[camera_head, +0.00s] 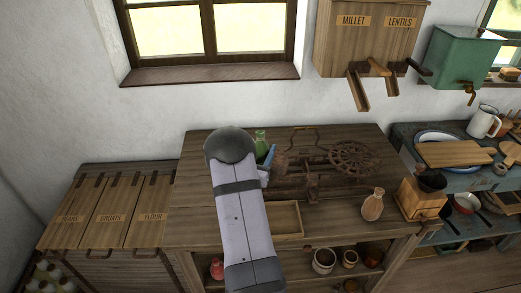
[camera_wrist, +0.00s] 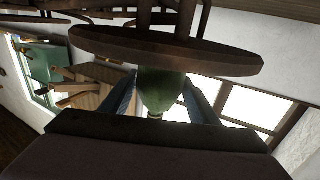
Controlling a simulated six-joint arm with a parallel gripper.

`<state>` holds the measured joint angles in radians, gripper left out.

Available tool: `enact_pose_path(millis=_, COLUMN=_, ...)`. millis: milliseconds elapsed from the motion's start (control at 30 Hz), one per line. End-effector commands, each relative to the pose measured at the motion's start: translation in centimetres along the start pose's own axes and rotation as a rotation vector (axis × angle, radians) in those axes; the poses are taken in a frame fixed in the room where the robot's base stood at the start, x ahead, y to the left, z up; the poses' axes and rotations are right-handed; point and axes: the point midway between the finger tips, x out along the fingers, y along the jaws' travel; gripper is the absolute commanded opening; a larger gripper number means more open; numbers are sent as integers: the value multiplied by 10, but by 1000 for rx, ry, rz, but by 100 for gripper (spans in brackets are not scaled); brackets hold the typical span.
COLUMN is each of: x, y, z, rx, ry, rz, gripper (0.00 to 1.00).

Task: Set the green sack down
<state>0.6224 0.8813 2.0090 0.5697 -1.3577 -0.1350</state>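The green sack (camera_head: 260,143) shows just beyond the end of my arm in the head view, above the back of the wooden table (camera_head: 200,200). In the wrist view the green sack (camera_wrist: 161,90) lies between the two blue-grey fingers of my gripper (camera_wrist: 162,88). The fingers meet its sides, and my gripper appears shut on it. A brown round disc (camera_wrist: 165,45) crosses the wrist view and overlaps the sack. I cannot tell whether the sack touches the disc. One blue finger shows beside the sack in the head view; my arm hides the rest.
A rusty iron apparatus with a wheel (camera_head: 355,158) stands right of my gripper. A shallow wooden tray (camera_head: 285,219) and a clay bottle (camera_head: 372,205) are on the table. Labelled wooden bins (camera_head: 110,210) stand at the left. The table's back left corner looks clear.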

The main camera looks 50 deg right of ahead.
Motion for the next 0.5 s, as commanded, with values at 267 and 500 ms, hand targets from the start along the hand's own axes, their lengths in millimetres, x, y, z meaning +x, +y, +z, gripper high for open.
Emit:
enact_pose_path(millis=267, x=0, y=0, z=-1, rx=0, ry=0, rz=0, gripper=68)
enact_pose_path(millis=500, x=-1, y=0, z=-5, rx=0, ry=-1, rz=0, gripper=68)
